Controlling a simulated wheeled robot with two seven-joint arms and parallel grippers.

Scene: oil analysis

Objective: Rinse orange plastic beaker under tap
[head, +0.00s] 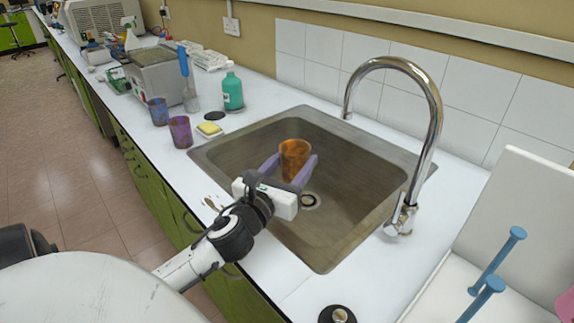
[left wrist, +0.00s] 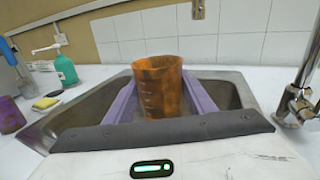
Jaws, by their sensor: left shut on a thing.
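The orange plastic beaker (head: 294,160) is upright inside the sink area, with dark stains on its wall. My left gripper (head: 290,168) is shut on it, its purple fingers on either side. In the left wrist view the beaker (left wrist: 157,88) stands between the two fingers. The chrome tap (head: 430,110) stands on the right rim of the sink (head: 240,150), and its spout opening hangs at the back left of its arc. No water stream shows. The tap base also shows in the left wrist view (left wrist: 297,102). My right gripper is not in view.
A purple beaker (head: 180,132), a blue beaker (head: 158,111), a yellow sponge (head: 209,128) and a green pump bottle (head: 232,90) stand left of the sink. A white rack (head: 520,215) with blue pegs is at the right. The sink floor around the drain (head: 309,201) is clear.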

